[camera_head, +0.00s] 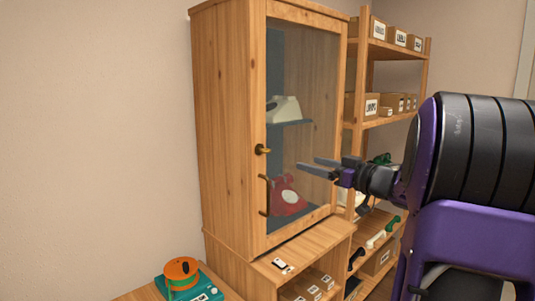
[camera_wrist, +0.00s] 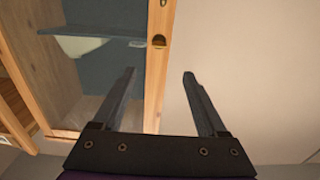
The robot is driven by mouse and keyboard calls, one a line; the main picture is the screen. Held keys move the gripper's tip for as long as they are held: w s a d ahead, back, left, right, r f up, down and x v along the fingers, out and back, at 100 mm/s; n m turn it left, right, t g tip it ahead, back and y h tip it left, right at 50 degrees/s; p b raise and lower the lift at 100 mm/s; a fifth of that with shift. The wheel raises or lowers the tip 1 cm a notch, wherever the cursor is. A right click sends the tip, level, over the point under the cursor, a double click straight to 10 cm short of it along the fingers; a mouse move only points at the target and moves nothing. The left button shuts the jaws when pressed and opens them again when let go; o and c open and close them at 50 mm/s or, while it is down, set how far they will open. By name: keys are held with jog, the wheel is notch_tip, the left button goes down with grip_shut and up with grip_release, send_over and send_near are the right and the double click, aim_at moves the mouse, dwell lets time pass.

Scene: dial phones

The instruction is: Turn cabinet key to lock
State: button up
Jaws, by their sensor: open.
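The wooden cabinet (camera_head: 228,120) has a glass door, shut in its frame. A brass key or knob (camera_head: 262,149) is on the left door stile, above a dark curved handle (camera_head: 265,195). My gripper (camera_head: 306,163) is open and empty, in front of the glass, right of the key in the head view. In the wrist view, which looks upside down, the brass piece (camera_wrist: 158,41) shows beyond my open fingertips (camera_wrist: 159,72), on the door stile. A gap appears between the fingers and it. Whether the lock is turned cannot be told.
Behind the glass are a cream phone (camera_head: 284,110) on a shelf and a red phone (camera_head: 287,196) below. An open rack (camera_head: 426,60) with boxes stands right. A teal device with an orange reel (camera_head: 181,271) is front left. Space before the door looks clear.

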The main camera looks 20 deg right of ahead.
aim_at(269, 152)
jog(key=b+x, duration=0.1)
jog(key=x, duration=1.6)
jog(key=shift+w+f, duration=0.1)
grip_shut()
